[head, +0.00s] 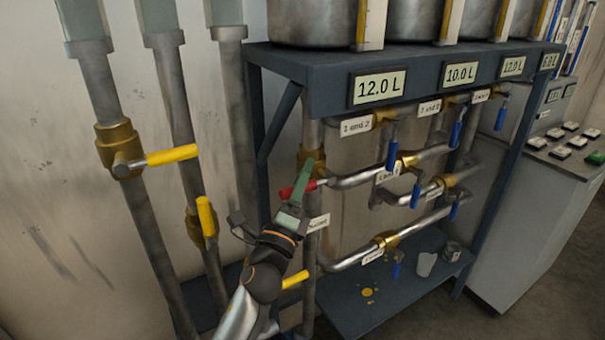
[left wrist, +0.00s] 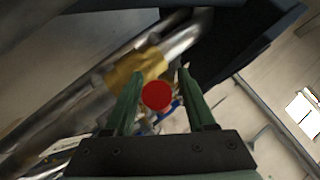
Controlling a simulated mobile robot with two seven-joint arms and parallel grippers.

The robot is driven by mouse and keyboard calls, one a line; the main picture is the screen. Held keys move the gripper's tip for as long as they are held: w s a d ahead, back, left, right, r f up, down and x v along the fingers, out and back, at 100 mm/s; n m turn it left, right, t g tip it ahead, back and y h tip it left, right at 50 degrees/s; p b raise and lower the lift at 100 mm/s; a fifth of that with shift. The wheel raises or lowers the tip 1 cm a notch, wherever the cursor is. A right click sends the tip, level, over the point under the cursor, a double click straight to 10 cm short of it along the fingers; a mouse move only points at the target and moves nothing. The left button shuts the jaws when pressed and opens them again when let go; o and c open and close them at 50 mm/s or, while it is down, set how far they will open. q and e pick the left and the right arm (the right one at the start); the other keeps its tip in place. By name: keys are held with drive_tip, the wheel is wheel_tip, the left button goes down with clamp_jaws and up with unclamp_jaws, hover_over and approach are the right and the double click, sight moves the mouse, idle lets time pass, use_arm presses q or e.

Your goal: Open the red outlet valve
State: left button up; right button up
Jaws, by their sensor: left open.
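The red outlet valve has a red lever (head: 313,185) that sticks out sideways from a brass body (head: 313,163) on an upright pipe, across the pipe's line. My left gripper (head: 297,184) is at the lever in the head view, and its green fingers cover part of it. In the left wrist view the round red lever end (left wrist: 158,95) shows between the two open fingers of my left gripper (left wrist: 160,76). I cannot tell whether either finger touches it. My right gripper is not in view.
Yellow levers (head: 172,155) stick out from thick pipes at the left. Several blue-handled valves (head: 391,154) hang under the tank shelf (head: 315,92). A cup (head: 426,264) stands on the lower shelf (head: 345,312). A control cabinet (head: 535,225) stands at the right.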

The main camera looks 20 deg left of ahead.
use_arm(q)
drive_tip(key=shift+w, duration=0.1)
drive_tip(key=shift+c, duration=0.4)
clamp_jaws()
idle(1.0)
